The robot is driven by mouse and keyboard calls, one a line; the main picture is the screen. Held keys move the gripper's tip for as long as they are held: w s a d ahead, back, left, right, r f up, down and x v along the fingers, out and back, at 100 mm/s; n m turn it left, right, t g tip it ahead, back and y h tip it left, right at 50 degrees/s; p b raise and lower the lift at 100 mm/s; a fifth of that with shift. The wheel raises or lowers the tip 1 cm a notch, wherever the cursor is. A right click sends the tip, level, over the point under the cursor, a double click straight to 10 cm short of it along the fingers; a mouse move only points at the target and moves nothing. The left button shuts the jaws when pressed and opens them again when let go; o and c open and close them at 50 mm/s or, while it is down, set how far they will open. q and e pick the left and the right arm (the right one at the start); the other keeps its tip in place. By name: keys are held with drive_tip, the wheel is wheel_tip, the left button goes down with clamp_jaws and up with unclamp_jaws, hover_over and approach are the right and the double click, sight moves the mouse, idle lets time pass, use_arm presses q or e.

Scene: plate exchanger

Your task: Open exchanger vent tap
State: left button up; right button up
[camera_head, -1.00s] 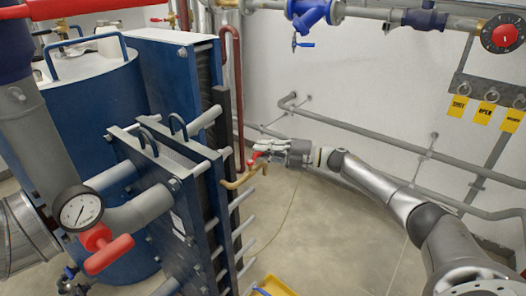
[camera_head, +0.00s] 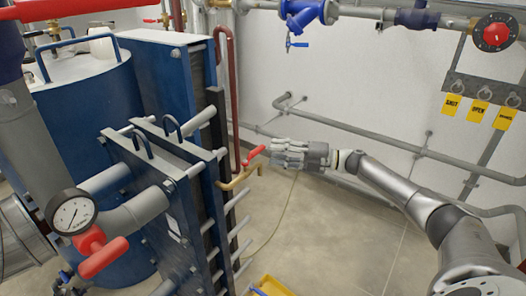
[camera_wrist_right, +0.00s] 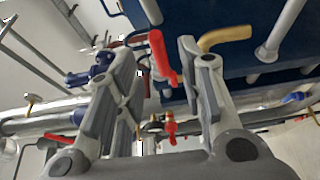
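The vent tap has a brass body (camera_head: 240,180) and a red lever handle (camera_head: 254,154), and sits at the right side of the blue plate exchanger (camera_head: 165,175). The lever slants up to the right in the head view. My right gripper (camera_head: 271,155) is just right of the lever. In the right wrist view its two fingers (camera_wrist_right: 160,85) stand apart, with the red lever (camera_wrist_right: 162,55) showing in the gap between them. The brass spout (camera_wrist_right: 225,38) shows beyond the right finger. I cannot tell whether a finger touches the lever. My left gripper is not in view.
A pressure gauge (camera_head: 72,213) and a large red handle (camera_head: 101,258) are at the front left. Grey pipes (camera_head: 390,140) run along the wall behind my right arm. A blue valve (camera_head: 303,14) hangs above. Yellow tags (camera_head: 480,111) hang at right. The floor right of the exchanger is mostly clear.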

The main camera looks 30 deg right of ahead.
drive_tip(key=v, duration=0.5)
drive_tip(key=shift+s+d, duration=0.25)
